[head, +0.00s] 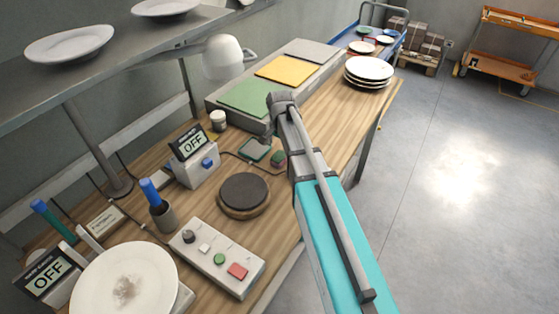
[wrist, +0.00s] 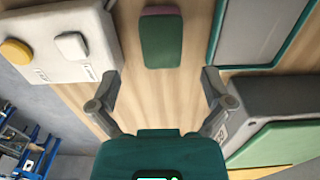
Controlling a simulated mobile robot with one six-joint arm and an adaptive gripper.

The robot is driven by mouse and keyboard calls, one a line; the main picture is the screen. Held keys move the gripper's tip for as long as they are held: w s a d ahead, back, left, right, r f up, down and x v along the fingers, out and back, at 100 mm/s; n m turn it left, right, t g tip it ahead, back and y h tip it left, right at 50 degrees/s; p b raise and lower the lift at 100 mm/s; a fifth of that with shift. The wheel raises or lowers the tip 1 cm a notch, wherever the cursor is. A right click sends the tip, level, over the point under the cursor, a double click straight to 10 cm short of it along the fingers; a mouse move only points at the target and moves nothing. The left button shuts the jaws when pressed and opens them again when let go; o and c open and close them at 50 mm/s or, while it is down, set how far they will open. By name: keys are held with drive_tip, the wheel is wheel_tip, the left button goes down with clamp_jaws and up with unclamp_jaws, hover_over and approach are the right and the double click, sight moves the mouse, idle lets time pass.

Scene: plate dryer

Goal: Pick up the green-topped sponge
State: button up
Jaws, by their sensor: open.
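The green-topped sponge (wrist: 162,42) lies on the wooden bench in the wrist view, a small block with a dark green top and a pinkish edge. It also shows in the head view (head: 278,159), small and right beside my arm. My gripper (wrist: 160,78) is open and empty, its two fingers spread wide. The sponge lies ahead of the fingertips, roughly centred between them in the picture, and is not touched. In the head view my arm hides most of the gripper.
A teal-rimmed tray (wrist: 214,32) lies right of the sponge. A grey box with a green top panel (wrist: 280,143) is at lower right. A pale box with round and square buttons (wrist: 92,45) stands at left. Bare wood surrounds the sponge.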

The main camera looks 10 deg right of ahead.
sight(279, 156)
drive_tip(key=shift+f, duration=0.1)
drive_tip(key=shift+a+f+b, duration=0.2)
drive_tip(key=shift+f+b, duration=2.3)
drive_tip(key=shift+b, duration=0.15)
drive_tip(key=c, duration=0.7)
